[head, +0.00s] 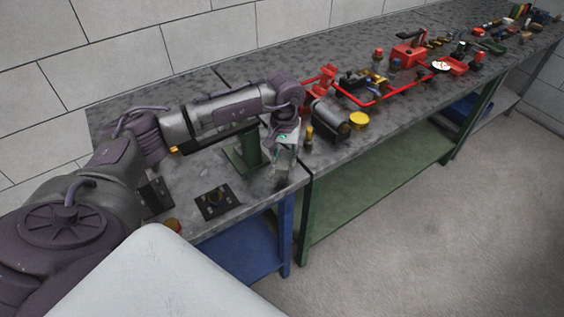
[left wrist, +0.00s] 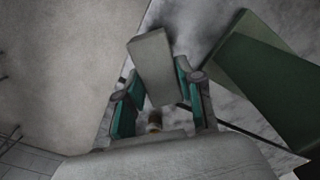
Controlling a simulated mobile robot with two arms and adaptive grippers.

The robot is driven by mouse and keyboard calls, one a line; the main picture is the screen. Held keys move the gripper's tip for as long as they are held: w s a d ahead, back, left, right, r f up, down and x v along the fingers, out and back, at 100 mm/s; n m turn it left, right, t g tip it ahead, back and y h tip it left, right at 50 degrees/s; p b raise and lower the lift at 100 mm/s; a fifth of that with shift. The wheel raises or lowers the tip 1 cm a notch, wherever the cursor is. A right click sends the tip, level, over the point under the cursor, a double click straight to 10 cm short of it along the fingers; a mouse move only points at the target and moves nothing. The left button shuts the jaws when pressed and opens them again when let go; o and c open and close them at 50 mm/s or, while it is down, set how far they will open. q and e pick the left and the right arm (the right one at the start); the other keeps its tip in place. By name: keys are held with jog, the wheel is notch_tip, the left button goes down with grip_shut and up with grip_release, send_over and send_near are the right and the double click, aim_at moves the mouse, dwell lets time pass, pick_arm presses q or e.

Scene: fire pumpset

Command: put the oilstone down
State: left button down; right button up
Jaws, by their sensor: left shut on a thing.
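The oilstone (left wrist: 152,62) is a plain grey block in the left wrist view. My left gripper (left wrist: 154,92) is shut on it, with a teal finger on each side. The block sticks out beyond the fingertips. In the head view my left gripper (head: 284,140) is over the bench's front edge, and the oilstone (head: 285,166) hangs below it as a pale block. I cannot tell whether its lower end touches the bench top (head: 258,190). My right gripper is not in view.
A green stand (head: 243,157) is just left of the gripper, also in the left wrist view (left wrist: 265,85). A black plate (head: 216,203) lies nearer. A dark cylinder (head: 331,119), a yellow-capped item (head: 358,120) and red pipework (head: 375,101) stand right.

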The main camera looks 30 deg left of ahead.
aim_at(282, 165)
pick_arm(q)
jog(key=shift+a+f, duration=0.35)
notch_tip(282, 165, down, 3)
jog(key=shift+f+p, duration=0.1)
jog(key=shift+p, duration=0.75)
jog(key=shift+f, duration=0.3)
jog(key=shift+f+b, duration=0.2)
jog(key=shift+b, duration=0.15)
jog(key=c, duration=0.7)
grip_release()
jog(key=shift+r, duration=0.1)
